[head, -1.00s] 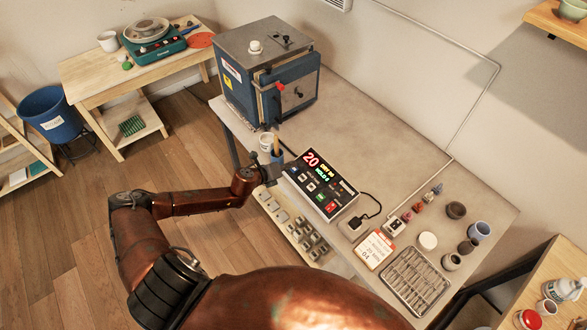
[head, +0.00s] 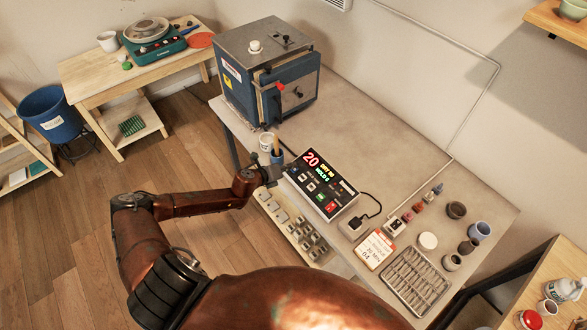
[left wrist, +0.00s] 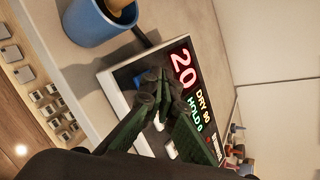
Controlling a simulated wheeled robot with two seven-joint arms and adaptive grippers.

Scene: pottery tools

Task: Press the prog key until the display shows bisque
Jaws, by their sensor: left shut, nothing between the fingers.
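The kiln controller (head: 338,208) is a white-edged box with a black face on the grey table. Its lit display (head: 318,164) shows a red 20 with smaller lines beside it. In the left wrist view the display (left wrist: 190,76) reads 20, DRY 90 and HOLD 0. Light, blue and red keys sit on the face; I cannot read which is prog. My left gripper (head: 284,171) is at the controller's left edge. In the left wrist view its closed fingers (left wrist: 150,78) are over the face beside the 20, hiding some keys. Contact cannot be told. My right gripper is not seen.
A blue cup (left wrist: 98,20) stands close beside the controller. The blue kiln (head: 262,80) stands at the back left.

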